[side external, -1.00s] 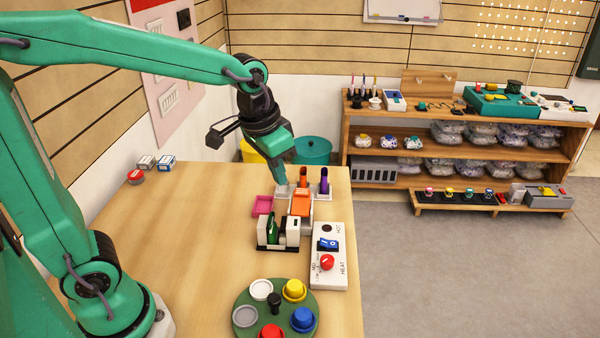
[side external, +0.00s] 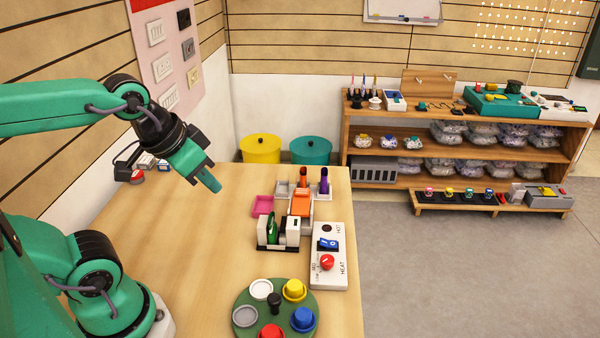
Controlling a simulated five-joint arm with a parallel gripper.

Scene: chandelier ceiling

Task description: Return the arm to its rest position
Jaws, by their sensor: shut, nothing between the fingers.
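My green arm (side external: 60,106) is bent back over the left part of the wooden table. My gripper (side external: 210,182) hangs in the air above the table, its fingers together and pointing down to the right. It holds nothing and stands clear to the left of the pink tray (side external: 262,206). Part of my lower arm is cut off by the left edge of the view.
The table (side external: 190,250) is bare below my gripper. A holder with a green bottle (side external: 271,228), an orange block (side external: 301,203) and a switch panel (side external: 329,258) stand on the right. A green turntable (side external: 250,300) with coloured caps is in front. Small boxes sit behind my wrist.

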